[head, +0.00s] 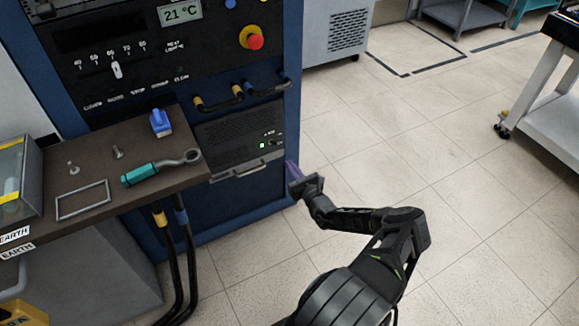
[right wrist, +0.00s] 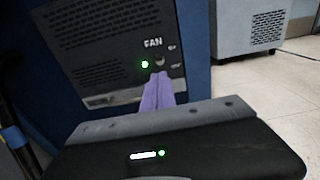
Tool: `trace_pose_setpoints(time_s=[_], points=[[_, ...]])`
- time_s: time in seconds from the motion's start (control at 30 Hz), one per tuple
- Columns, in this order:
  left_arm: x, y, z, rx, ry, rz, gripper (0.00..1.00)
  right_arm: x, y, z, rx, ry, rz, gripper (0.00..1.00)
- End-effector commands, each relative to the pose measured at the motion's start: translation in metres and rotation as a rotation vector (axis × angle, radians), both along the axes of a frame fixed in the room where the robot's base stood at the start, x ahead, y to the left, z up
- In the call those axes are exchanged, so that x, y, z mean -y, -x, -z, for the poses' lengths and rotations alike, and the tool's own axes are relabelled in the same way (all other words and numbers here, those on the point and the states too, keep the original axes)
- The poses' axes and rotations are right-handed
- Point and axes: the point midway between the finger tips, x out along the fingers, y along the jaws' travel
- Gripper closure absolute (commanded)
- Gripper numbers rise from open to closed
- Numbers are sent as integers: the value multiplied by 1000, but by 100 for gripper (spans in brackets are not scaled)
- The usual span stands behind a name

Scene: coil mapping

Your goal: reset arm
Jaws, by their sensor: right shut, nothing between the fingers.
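My right gripper (head: 292,170) reaches toward the lower front of the blue cabinet, near the fan panel (head: 238,140). In the right wrist view its purple fingers (right wrist: 158,90) are together with nothing between them. Their tips show just below the small knob beside the FAN label; I cannot tell whether they touch the panel. A green light (head: 262,145) glows on the panel, and it also shows in the right wrist view (right wrist: 144,64). My left gripper is not in view.
A dark shelf (head: 190,176) at left bears a teal-handled wrench (head: 150,172), a blue clip (head: 160,122), bolts and a wire frame. A red button (head: 254,41) sits on the cabinet. Black cables hang below the shelf. The tiled floor (head: 450,170) at right is mostly clear.

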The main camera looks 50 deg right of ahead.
Motion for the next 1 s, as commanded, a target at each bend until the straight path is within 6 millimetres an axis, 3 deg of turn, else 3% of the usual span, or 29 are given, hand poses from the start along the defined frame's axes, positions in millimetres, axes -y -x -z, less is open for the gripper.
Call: trace_pose_setpoints(time_s=[0.53, 0.67, 0.77, 0.87, 0.97, 1.0], points=[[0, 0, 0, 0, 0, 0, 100, 0, 0, 0, 1, -3, 0, 100], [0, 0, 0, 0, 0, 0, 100, -7, -2, 12, -42, -23, -29, 100], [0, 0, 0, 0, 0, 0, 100, -36, -7, 25, -101, -27, -113, 100], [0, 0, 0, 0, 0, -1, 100, -85, -8, 45, -183, -23, -241, 100], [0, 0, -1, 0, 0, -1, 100, -152, 0, 66, -293, 12, -424, 100], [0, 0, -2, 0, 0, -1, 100, -184, 4, 72, -337, 37, -510, 100]])
